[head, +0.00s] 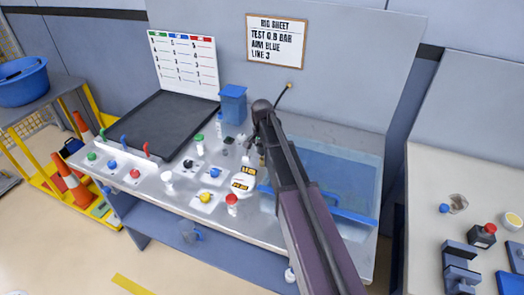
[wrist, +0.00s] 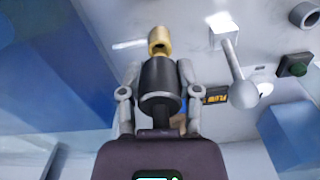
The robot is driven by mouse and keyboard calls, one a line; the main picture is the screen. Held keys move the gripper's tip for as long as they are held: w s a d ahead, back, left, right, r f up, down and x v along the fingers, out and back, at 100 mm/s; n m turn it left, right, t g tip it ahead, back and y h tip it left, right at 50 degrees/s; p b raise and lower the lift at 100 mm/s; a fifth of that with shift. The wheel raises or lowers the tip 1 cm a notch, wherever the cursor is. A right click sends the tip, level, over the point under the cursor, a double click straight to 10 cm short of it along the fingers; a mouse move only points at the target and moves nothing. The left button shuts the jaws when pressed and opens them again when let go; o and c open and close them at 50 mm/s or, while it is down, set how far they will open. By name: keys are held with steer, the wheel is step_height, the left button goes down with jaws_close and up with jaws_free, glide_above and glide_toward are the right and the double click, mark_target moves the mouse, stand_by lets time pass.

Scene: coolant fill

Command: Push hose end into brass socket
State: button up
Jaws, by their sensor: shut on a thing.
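My gripper (wrist: 158,76) is shut on a dark cylindrical piece, which I take as the hose end (wrist: 158,92), with one grey finger on each side. In the head view my arm covers most of the gripper area above the bench, and the hose end and socket are not clear there.
A blue translucent tray (head: 345,172) lies right of my arm on the bench (head: 262,228). A grey lever-like part (wrist: 236,72) is right of the brass piece.

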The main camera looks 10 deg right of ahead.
steer(key=shift+f+b, duration=1.3)
steer(key=shift+f, duration=0.05)
steer(key=shift+r, duration=0.15)
stand_by(0.3)
steer(key=shift+r+p, duration=0.85)
steer(key=shift+p, duration=0.15)
steer(key=shift+r, duration=0.15)
steer(key=shift+f+b, duration=1)
steer(key=shift+f, duration=0.15)
stand_by(1.4)
steer(key=o, duration=1)
steer(key=shift+r, duration=0.1)
